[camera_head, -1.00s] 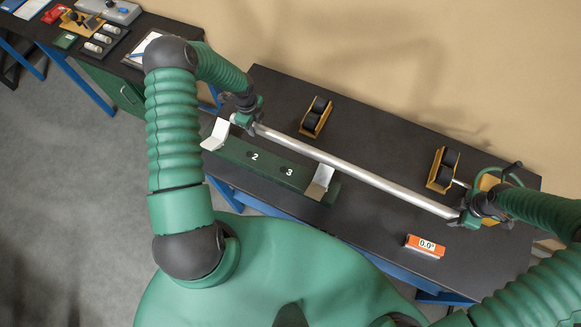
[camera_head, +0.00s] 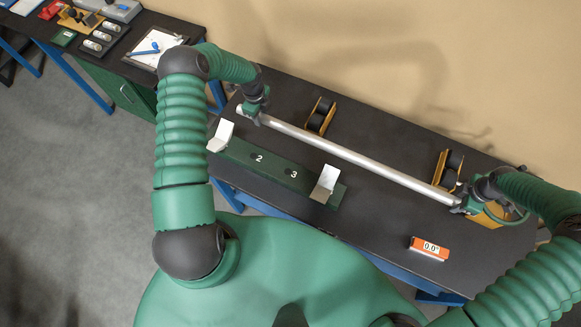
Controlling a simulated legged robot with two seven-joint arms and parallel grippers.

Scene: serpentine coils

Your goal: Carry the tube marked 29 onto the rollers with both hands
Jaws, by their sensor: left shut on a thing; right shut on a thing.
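A long silver tube (camera_head: 350,155) runs slantwise across the dark bench; no marking on it is legible. My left gripper (camera_head: 251,114) is shut on the tube near its left end. My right gripper (camera_head: 459,203) is shut on the tube at its right end, which the gripper partly hides. Two yellow roller stands with black rollers lie behind the tube: the left roller stand (camera_head: 319,115) and the right roller stand (camera_head: 448,169). The tube passes in front of the left stand and overlaps the lower part of the right one in the picture. I cannot tell whether it touches either.
A green rack marked 2 and 3 (camera_head: 272,168) with white V-shaped supports (camera_head: 325,183) stands at the bench front, empty. An orange box reading 0.0° (camera_head: 429,248) sits front right. A yellow device (camera_head: 490,215) is beside my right gripper. A side table (camera_head: 147,30) holds small items.

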